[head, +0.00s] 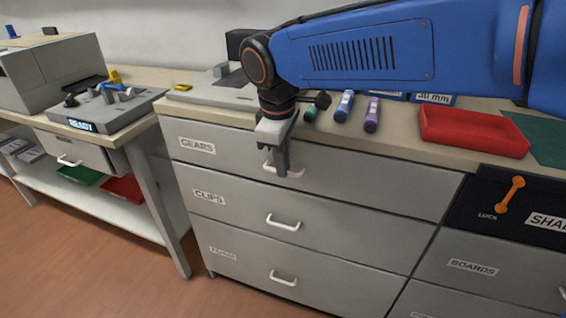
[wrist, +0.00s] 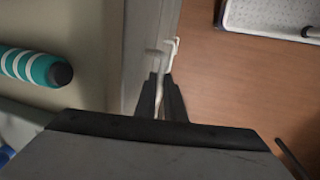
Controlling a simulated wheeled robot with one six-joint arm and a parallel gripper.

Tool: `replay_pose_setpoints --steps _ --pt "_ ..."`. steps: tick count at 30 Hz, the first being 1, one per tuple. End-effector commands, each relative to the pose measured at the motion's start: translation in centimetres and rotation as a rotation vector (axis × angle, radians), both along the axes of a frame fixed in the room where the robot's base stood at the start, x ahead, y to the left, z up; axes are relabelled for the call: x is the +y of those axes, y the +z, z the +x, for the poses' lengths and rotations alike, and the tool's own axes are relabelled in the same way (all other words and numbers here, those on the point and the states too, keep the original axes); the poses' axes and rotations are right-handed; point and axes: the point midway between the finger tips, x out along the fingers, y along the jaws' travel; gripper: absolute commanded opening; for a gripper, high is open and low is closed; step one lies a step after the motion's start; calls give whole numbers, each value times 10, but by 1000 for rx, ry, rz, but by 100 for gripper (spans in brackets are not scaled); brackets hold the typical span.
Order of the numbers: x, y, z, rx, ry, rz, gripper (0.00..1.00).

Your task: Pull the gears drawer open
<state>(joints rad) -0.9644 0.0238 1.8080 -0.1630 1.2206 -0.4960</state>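The gears drawer (head: 350,180) is the top drawer of the grey cabinet, labelled GEARS at its left. Its front looks flush with the drawers below, so it appears closed. Its white handle (head: 294,173) is partly hidden by my gripper (head: 281,170), which points down onto it. In the wrist view, my gripper's two dark fingers (wrist: 164,92) stand close together on either side of a narrow pale handle bar, one finger between the bar and the drawer front. They look closed on it.
Below are the clips drawer (head: 282,222) and another drawer with white handles. A red tray (head: 474,131) and several marker-like tubes lie on the counter. A bench with a printer stands at left.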

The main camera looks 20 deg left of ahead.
Motion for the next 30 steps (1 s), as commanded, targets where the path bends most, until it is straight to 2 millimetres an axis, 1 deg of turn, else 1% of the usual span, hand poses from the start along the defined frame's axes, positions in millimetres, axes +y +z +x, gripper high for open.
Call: replay_pose_setpoints --steps 5,8,11,14,17,21,30 --pt "0 0 -4 0 1 1 0" --pt "1 1 -13 0 3 0 0" --pt "2 1 -28 0 4 1 0" --pt "4 1 -49 0 5 0 0" --pt "6 1 -74 0 7 1 0" --pt "9 1 -113 0 7 2 0" --pt "15 1 -193 -1 7 1 0"
